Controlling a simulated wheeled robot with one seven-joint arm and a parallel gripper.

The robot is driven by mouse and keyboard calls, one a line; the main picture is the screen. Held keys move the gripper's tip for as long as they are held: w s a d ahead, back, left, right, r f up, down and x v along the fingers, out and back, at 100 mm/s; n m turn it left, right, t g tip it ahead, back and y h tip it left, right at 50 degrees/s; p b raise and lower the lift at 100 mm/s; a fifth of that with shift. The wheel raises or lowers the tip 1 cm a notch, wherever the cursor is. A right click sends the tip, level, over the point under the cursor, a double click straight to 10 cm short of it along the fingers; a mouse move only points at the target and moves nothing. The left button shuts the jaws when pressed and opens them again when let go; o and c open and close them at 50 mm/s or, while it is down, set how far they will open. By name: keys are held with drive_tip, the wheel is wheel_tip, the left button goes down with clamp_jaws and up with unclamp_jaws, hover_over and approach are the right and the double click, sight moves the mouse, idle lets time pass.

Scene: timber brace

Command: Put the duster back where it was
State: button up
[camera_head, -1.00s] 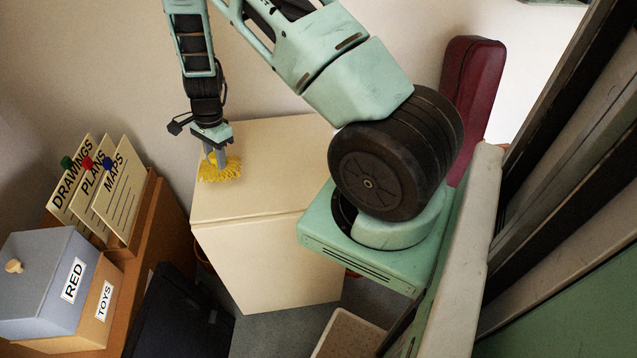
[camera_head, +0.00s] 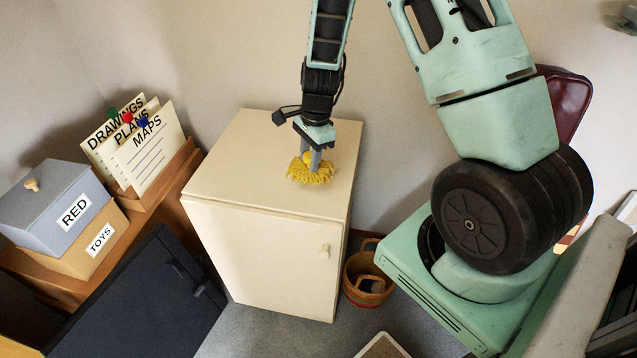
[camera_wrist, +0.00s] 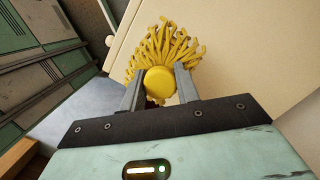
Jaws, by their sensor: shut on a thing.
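The duster (camera_head: 310,172) is yellow with a fringe of stubby strands. In the head view it is at my gripper's tips, low over the top of the cream cabinet (camera_head: 240,160). I cannot tell if its strands touch that top. In the wrist view the duster (camera_wrist: 162,50) shows its round yellow end between my two grey fingers, its strands fanning out beyond. My gripper (camera_head: 312,160) points down and is shut on the duster; it also shows in the wrist view (camera_wrist: 160,88).
Left of the cabinet, a wooden shelf holds a grey RED box (camera_head: 50,205), a TOYS box (camera_head: 100,240) and cards marked DRAWINGS, PLANS and MAPS (camera_head: 150,145). A dark cabinet (camera_head: 140,300) stands below. A wooden bucket (camera_head: 368,280) is on the floor at right. The cabinet top is otherwise clear.

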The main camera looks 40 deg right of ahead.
drive_tip(key=shift+f+p, duration=0.4)
drive_tip(key=shift+f, duration=3.1)
drive_tip(key=shift+f, duration=0.1)
drive_tip(key=o, duration=0.9)
drive_tip(key=shift+o, duration=0.2)
